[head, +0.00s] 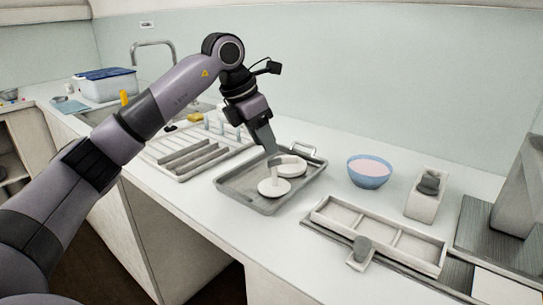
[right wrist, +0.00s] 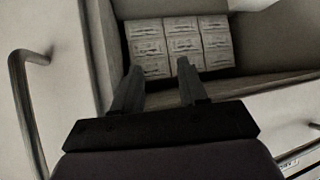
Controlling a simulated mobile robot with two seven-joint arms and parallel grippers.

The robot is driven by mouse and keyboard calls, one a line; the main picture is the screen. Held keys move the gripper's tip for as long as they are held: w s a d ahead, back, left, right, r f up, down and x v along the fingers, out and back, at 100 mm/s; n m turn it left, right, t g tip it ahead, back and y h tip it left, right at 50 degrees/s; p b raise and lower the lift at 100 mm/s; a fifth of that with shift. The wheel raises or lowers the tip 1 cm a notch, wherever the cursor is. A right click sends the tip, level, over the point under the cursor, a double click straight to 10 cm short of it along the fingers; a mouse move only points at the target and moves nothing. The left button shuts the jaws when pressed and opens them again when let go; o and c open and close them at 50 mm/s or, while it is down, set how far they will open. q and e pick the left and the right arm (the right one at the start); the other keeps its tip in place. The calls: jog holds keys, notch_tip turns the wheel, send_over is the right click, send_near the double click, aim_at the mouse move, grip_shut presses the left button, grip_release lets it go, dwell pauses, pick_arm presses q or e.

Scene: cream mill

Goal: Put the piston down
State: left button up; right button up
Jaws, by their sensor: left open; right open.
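A white piston (head: 273,188), a round disc with a short stem, stands in the grey metal tray (head: 240,196) on the counter. A second round white part (head: 291,162) sits just behind it in the tray. My left gripper (head: 270,150) points down over the back of the tray, close to the white parts. It is open, and I see nothing held in it; whether its fingertips touch a part I cannot tell. My right gripper (right wrist: 158,80) is open and empty in the right wrist view, above a grey compartment with several printed packets (right wrist: 165,46).
A slatted rack (head: 190,153) stands left of the tray. A blue bowl (head: 369,171) with pale pink contents, a divided white tray (head: 385,238) and a white block with a dark knob (head: 426,196) are to the right. Bare counter shows between them.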

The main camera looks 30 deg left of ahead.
pick_arm(q)
jog(key=shift+v, duration=1.6)
